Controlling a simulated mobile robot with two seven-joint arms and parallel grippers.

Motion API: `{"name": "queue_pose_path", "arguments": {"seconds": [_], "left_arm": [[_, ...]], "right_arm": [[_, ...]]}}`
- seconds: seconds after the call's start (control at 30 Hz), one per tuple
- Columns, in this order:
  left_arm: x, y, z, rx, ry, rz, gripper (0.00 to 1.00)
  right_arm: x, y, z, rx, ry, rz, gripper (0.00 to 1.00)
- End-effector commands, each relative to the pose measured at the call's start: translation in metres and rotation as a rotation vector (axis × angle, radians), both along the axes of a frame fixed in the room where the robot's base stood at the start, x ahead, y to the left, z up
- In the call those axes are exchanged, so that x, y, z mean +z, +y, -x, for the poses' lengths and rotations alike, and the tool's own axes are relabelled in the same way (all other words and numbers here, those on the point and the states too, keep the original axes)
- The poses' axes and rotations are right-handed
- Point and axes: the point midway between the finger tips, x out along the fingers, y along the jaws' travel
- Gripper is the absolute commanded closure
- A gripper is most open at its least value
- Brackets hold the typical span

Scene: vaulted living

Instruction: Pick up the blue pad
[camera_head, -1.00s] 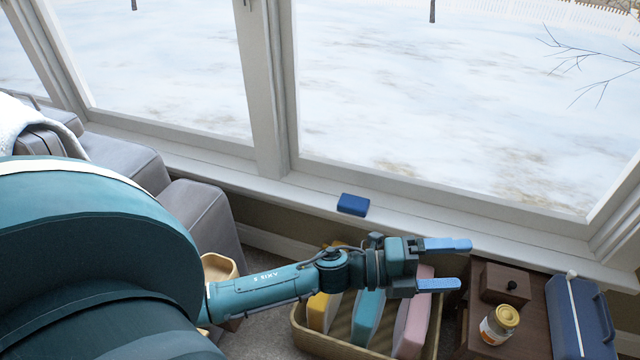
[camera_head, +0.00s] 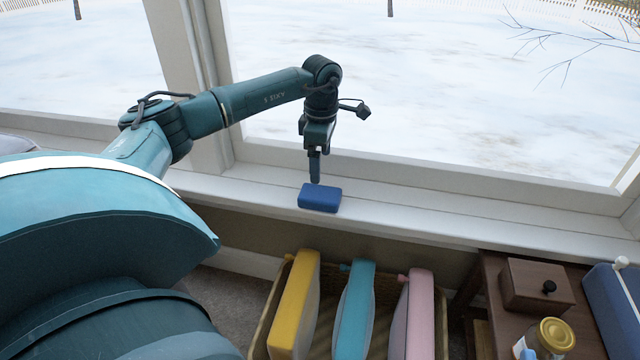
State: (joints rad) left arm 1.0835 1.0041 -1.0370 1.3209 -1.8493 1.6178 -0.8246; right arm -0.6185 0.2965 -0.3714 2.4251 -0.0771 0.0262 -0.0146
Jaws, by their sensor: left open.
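The blue pad (camera_head: 319,199) is a small rounded block lying flat on the white windowsill, in the middle of the head view. My left gripper (camera_head: 315,181) points down at the pad's back edge, its fingers seen nearly edge-on, one in front of the other. The fingertips are just above or behind the pad; I cannot tell if they touch it. The gripper is open and the pad rests on the sill. My right gripper is not in view.
Below the sill, a wicker basket (camera_head: 262,327) holds a yellow, a teal and a pink upright item. The sill beside the pad is clear.

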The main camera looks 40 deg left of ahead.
Motion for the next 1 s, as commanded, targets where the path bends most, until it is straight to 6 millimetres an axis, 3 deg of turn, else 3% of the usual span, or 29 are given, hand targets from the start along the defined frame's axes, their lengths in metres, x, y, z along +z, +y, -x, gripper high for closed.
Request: {"name": "queue_pose_path", "arguments": {"seconds": [0.03, 0.13, 0.47, 0.7, 1.0], "left_arm": [[-0.016, -0.001, 0.0, 0.0, 0.002, 0.001, 0.15], [-0.033, -0.001, 0.001, -0.001, 0.002, 0.002, 0.15], [-0.062, 0.0, 0.004, 0.0, 0.0, 0.004, 0.15], [-0.095, 0.003, 0.009, 0.0, -0.002, 0.005, 0.15], [-0.099, 0.003, 0.009, 0.0, -0.002, 0.005, 0.15]], "right_arm": [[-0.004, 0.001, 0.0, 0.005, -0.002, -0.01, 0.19], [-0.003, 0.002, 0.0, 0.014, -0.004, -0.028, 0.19], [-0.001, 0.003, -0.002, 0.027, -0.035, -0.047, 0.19], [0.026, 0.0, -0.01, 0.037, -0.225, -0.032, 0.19], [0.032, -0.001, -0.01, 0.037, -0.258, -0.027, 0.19]]}}
